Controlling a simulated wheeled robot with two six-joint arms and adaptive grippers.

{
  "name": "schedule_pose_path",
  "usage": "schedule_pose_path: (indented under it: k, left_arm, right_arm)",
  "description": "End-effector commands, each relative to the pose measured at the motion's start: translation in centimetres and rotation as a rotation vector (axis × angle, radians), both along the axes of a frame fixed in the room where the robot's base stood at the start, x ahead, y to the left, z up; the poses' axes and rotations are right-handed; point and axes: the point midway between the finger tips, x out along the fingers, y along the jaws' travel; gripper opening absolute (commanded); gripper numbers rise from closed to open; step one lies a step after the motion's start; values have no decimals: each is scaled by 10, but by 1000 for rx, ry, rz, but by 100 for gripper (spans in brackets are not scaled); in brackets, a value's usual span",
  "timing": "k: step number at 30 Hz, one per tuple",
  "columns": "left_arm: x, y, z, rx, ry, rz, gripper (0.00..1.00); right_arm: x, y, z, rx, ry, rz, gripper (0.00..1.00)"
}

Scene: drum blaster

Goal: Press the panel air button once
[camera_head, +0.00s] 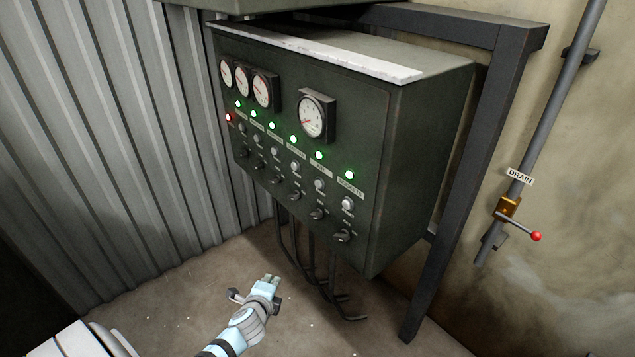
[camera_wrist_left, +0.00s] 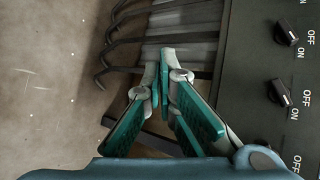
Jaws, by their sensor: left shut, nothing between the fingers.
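The dark green control panel (camera_head: 345,190) hangs on a frame, with a row of pale round push buttons, green lamps above them and ON/OFF knobs below. Small labels sit under the lamps; the one by the fifth lamp seems to read AIR, with a button (camera_head: 320,185) beneath it, but the print is too small to be sure. My left gripper (camera_head: 270,279) is shut and empty, below and in front of the panel, apart from it.
Several black cables (camera_head: 310,270) hang from the panel's underside to the floor behind my gripper. A dark frame post (camera_head: 465,190) stands right of the panel. A pipe with a DRAIN label (camera_head: 520,177) and red-tipped valve lever (camera_head: 536,236) is on the right wall.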

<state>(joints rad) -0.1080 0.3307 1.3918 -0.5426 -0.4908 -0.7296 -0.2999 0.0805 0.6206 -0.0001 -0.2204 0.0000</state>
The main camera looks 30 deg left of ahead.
Motion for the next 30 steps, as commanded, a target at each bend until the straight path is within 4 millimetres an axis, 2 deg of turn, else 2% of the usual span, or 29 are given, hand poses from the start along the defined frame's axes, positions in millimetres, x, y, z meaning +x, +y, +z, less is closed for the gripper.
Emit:
schedule_pose_path:
  k: [1,6,9,12,16,26,30]
  left_arm:
    - [15,5,31,79,-29,-33,0]
    - [55,16,137,380,-121,-122,0]
    - [65,18,184,514,-158,-143,0]
    - [70,18,215,602,-181,-150,0]
    - [72,18,229,643,-192,-152,0]
    - [73,18,227,643,-191,-152,0]
    - [82,15,227,641,-192,-150,0]
  right_arm:
    - [0,0,4,0,0,0,0]
    - [0,0,10,0,1,0,0]
    - [0,0,13,0,1,0,0]
    - [0,0,14,0,1,0,0]
    - [-1,0,14,0,1,0,0]
    - [-1,0,13,0,1,0,0]
    - [-1,0,10,0,1,0,0]
